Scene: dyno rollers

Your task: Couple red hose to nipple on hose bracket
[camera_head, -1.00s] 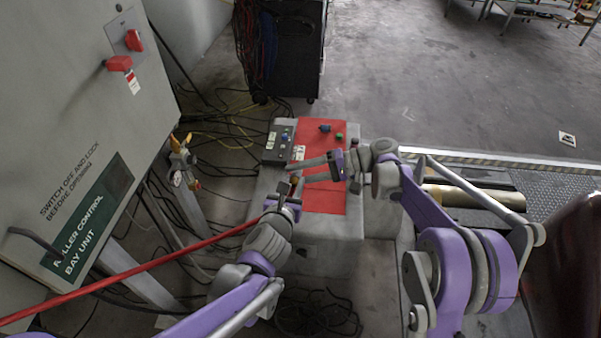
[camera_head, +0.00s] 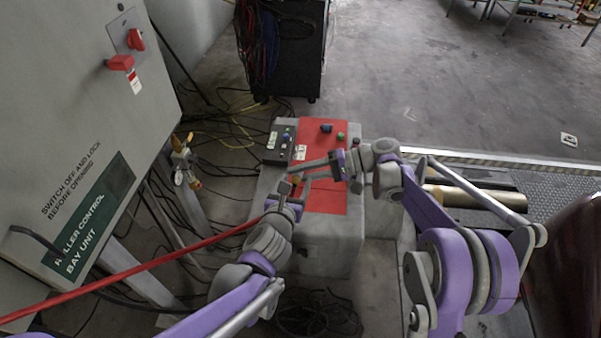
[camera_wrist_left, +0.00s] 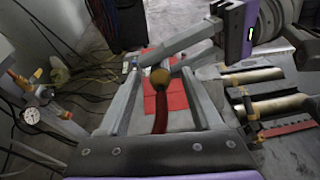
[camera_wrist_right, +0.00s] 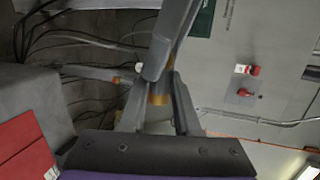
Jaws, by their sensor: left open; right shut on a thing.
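The red hose (camera_head: 150,264) runs from the lower left to my left gripper (camera_head: 292,190). Its end carries a brass coupling (camera_wrist_left: 160,76). My left gripper (camera_wrist_left: 162,98) is open, with one finger on each side of the hose end. My right gripper (camera_head: 299,177) comes in from the right and is shut on the brass coupling, seen partly between its fingers in the right wrist view (camera_wrist_right: 158,94). The hose bracket's fittings, with a gauge and brass parts (camera_head: 182,162), are at the control cabinet's right edge; they also show in the left wrist view (camera_wrist_left: 30,112). I cannot make out the nipple clearly.
The grey control cabinet (camera_head: 60,130) with red switches stands at the left. A grey pedestal with a red top panel (camera_head: 325,195) and a small button box (camera_head: 280,142) lies under the grippers. Black cables (camera_head: 225,170) cover the floor between cabinet and pedestal.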

